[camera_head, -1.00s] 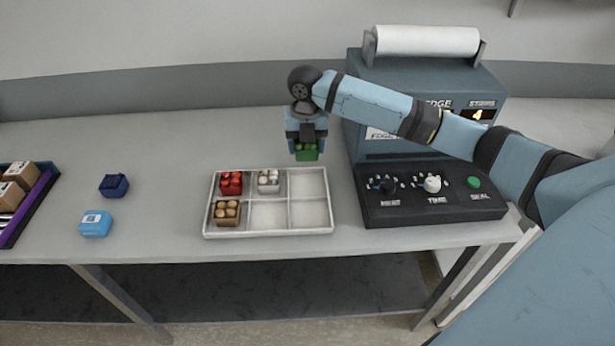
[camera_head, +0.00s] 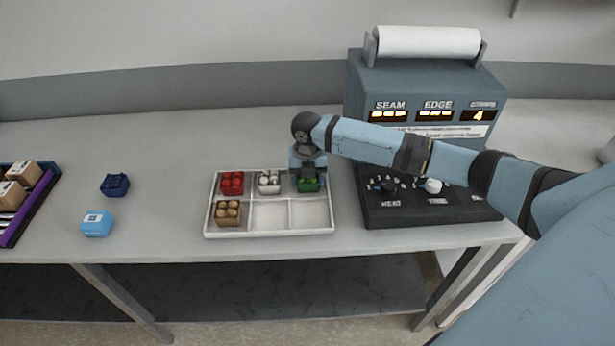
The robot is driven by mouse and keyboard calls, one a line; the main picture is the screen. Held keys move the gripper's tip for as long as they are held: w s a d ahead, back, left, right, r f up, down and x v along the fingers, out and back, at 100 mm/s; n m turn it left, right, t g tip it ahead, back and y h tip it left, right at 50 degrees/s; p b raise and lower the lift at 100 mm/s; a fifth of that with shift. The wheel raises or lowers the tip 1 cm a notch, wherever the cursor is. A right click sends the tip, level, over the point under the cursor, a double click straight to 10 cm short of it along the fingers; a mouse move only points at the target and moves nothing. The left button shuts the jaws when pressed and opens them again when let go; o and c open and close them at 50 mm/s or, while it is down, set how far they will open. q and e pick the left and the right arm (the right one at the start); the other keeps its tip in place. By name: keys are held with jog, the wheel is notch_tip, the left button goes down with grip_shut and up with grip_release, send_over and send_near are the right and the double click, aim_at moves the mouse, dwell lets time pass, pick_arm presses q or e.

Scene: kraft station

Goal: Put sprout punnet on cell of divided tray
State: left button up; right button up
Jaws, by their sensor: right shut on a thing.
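The sprout punnet (camera_head: 308,184) is a small green box. My right gripper (camera_head: 308,175) is shut on it from above, and its fingers hide part of it. The punnet is at the back right cell of the white divided tray (camera_head: 270,234); I cannot tell whether it touches the cell floor. The tray also holds a red punnet (camera_head: 232,183) at back left, a pale punnet (camera_head: 269,183) at back middle and a tan punnet (camera_head: 228,213) at front left. The front middle and front right cells are empty. My left gripper is not in view.
A sealing machine (camera_head: 428,90) with a paper roll and a dark control panel (camera_head: 425,212) stands right of the tray. At left are a dark blue box (camera_head: 115,185), a light blue box (camera_head: 97,223) and a crate (camera_head: 37,205) with brown boxes. The table between is clear.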

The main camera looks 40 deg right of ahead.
jog(key=shift+f, duration=0.1)
jog(key=o, duration=0.6)
jog(key=shift+o, duration=0.2)
notch_tip(320, 180, up, 12)
dwell(0.4)
